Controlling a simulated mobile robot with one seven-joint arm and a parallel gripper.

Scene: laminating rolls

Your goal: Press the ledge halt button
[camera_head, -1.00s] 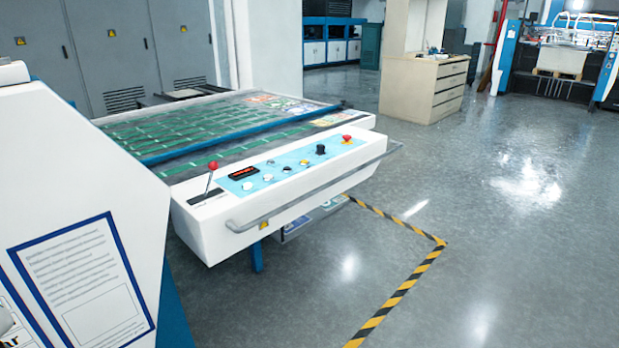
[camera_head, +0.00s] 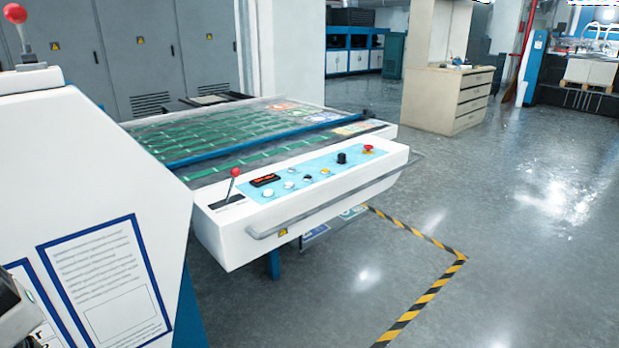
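A red mushroom-shaped button (camera_head: 368,149), which fits the halt button, sits on a yellow base at the far right end of the light-blue control panel (camera_head: 328,185). The panel lies on the white ledge (camera_head: 225,240) at the front of the machine's table. A black knob (camera_head: 342,157) and several small buttons are to the left of the red button. Nothing covers the button. No fingers of my gripper can be seen. A dark and grey piece at the lower left edge may be part of my arm.
A red-knobbed lever (camera_head: 233,180) stands at the ledge's left end, and a grey rail (camera_head: 300,222) runs along its front. A white machine housing (camera_head: 95,185) fills the left. Open floor with yellow-black tape (camera_head: 425,298) lies to the right. A wooden cabinet (camera_head: 446,100) stands behind.

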